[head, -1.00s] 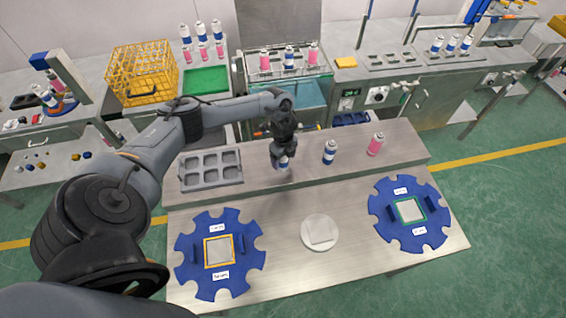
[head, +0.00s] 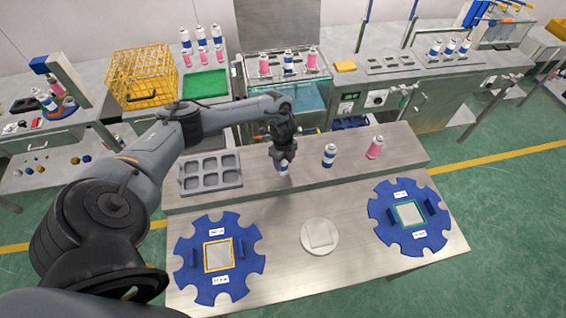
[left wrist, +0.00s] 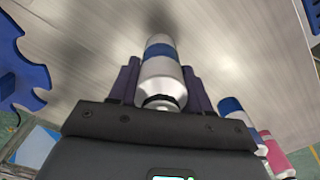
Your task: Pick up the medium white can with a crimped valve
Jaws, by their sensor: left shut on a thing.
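My left gripper (head: 283,166) points down over the raised shelf of the steel bench. It is shut on a white can with a blue band (head: 283,171), which also shows between the dark fingers in the left wrist view (left wrist: 161,66). The fingers hide part of the can in the head view, and its valve is too small to judge. I cannot tell whether its base touches the shelf. Another white can with a blue band (head: 329,156) stands to the right, and a pink can (head: 375,148) stands beyond it. My right gripper is not in view.
A grey tray with empty pockets (head: 210,186) lies left of the held can. Two blue notched discs (head: 188,278) (head: 381,189) and a round white plate (head: 306,247) lie on the lower bench. A water bath (head: 312,97) stands behind. Bench space before the held can is clear.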

